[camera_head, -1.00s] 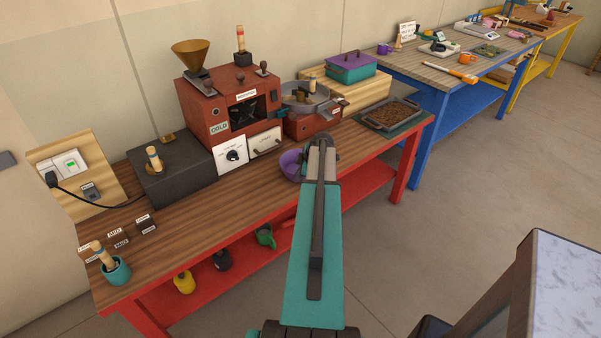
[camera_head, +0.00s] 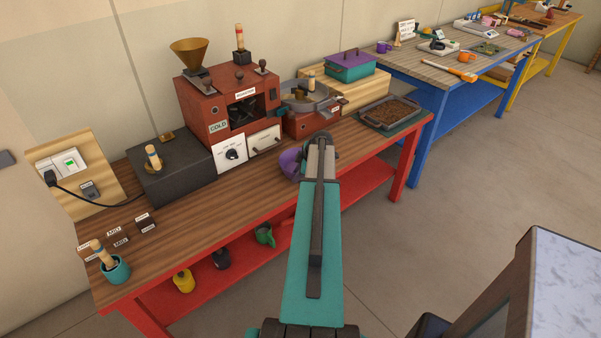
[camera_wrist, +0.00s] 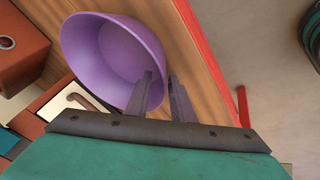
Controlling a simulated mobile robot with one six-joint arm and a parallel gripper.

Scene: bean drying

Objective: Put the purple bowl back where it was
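The purple bowl (camera_head: 289,163) is at the front edge of the wooden bench (camera_head: 200,215), partly hidden behind my arm in the head view. It looks tilted there, and I cannot tell whether it touches the bench. In the wrist view the bowl (camera_wrist: 105,45) shows its open inside. My gripper (camera_wrist: 160,78) has one finger inside the bowl and the other outside, with the rim pinched between them. In the head view my fingertips are hidden behind my own arm.
A red roaster (camera_head: 225,105) with a cooling pan (camera_head: 305,100) stands behind the bowl. A tray of beans (camera_head: 390,112) is to the right. A dark box (camera_head: 175,170) stands left. The bench front between the bowl and the teal cup (camera_head: 115,270) is mostly clear.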

